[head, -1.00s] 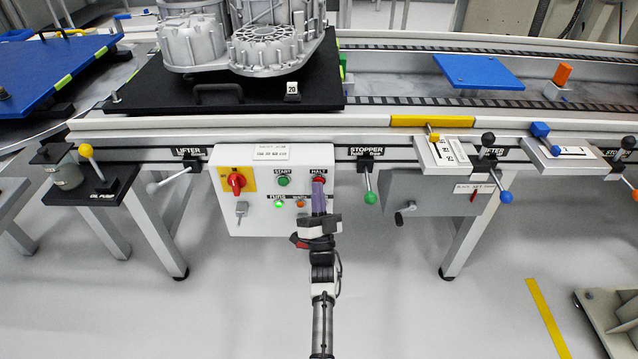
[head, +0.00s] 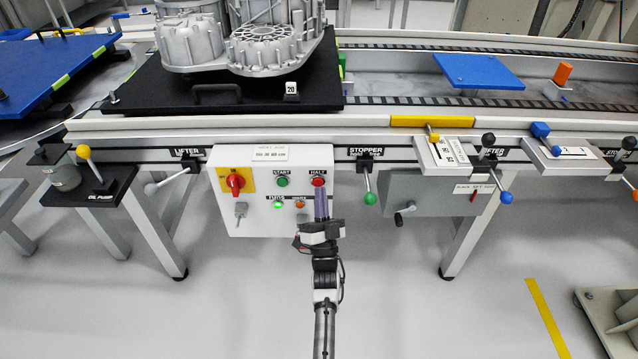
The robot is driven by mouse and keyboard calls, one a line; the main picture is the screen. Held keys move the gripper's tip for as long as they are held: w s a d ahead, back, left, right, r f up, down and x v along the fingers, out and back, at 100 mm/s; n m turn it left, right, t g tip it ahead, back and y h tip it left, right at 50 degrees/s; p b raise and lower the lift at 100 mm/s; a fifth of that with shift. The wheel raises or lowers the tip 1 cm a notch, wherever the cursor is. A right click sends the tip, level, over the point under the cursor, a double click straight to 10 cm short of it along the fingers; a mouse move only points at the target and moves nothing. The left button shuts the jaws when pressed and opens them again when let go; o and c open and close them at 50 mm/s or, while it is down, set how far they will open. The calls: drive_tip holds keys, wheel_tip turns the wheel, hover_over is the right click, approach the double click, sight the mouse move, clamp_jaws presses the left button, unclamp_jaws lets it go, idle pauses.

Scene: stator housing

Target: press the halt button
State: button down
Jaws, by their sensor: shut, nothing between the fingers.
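The halt button (head: 318,182) is a red round button under the HALT label, at the upper right of the white control box (head: 255,212). My gripper (head: 321,192) is shut and empty, with its purple fingers pointing up toward the button. The fingertips appear just below the button in the head view, and the red button face shows clear above them. I cannot tell the exact gap in depth between the fingertips and the box.
The box also carries a green START button (head: 282,182), a red rotary switch on yellow (head: 236,182), a green lamp (head: 278,205) and an orange lamp (head: 300,204). The green-knobbed stopper lever (head: 370,197) hangs to the right. Floor in front is clear.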

drive_tip(key=s+p, duration=0.2)
drive_tip(key=s, duration=0.4)
drive_tip(key=shift+a, duration=0.2)
drive_tip(key=shift+s, duration=0.1)
idle(0.5)
